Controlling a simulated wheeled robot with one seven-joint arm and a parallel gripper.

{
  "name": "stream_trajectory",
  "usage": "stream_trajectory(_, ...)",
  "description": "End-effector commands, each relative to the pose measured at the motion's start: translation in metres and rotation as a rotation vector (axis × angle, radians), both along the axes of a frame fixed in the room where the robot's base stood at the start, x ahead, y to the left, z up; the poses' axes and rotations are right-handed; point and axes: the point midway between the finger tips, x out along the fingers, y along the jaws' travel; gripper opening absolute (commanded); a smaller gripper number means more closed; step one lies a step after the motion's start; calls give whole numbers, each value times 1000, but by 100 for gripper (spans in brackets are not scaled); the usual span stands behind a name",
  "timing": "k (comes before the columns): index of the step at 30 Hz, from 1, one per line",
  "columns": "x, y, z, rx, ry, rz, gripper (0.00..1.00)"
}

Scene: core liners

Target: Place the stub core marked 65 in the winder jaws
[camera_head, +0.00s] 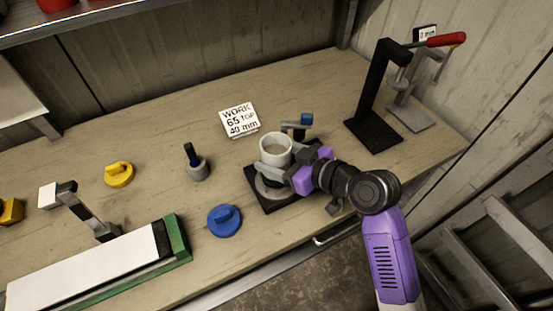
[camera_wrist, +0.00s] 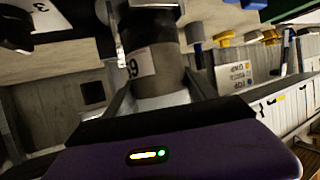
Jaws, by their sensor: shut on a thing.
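A pale grey hollow stub core (camera_head: 275,149) is upright between the fingers of my gripper (camera_head: 287,168). The winder (camera_head: 272,187), with a grey round part on a black square base (camera_head: 256,196), is directly below the core. My gripper (camera_wrist: 157,95) is shut on the core from the right. Gripper and core hide much of the jaws, and I cannot tell whether the core touches them.
A card (camera_head: 239,120) reads WORK 65 TOP 40 mm. A blue knobbed disc (camera_head: 225,220), a grey part with a dark post (camera_head: 197,169) and a yellow disc (camera_head: 119,174) lie left. A black lever press (camera_head: 376,128) stands at back right. A white-topped green block (camera_head: 176,240) is front left.

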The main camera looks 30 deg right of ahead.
Motion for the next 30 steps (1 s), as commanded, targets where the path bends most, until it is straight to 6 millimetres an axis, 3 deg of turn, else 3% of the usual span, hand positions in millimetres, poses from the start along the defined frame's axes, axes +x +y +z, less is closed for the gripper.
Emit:
stream_trajectory(4, 0, 0, -13, 0, -2, -2, 30)
stream_trajectory(16, 0, 0, -17, -1, -5, -1, 30)
stream_trajectory(17, 0, 0, -17, -1, -2, -1, 71)
stream_trajectory(19, 0, 0, -17, -1, -2, -1, 85)
stream_trajectory(30, 0, 0, -15, -1, -2, -1, 87)
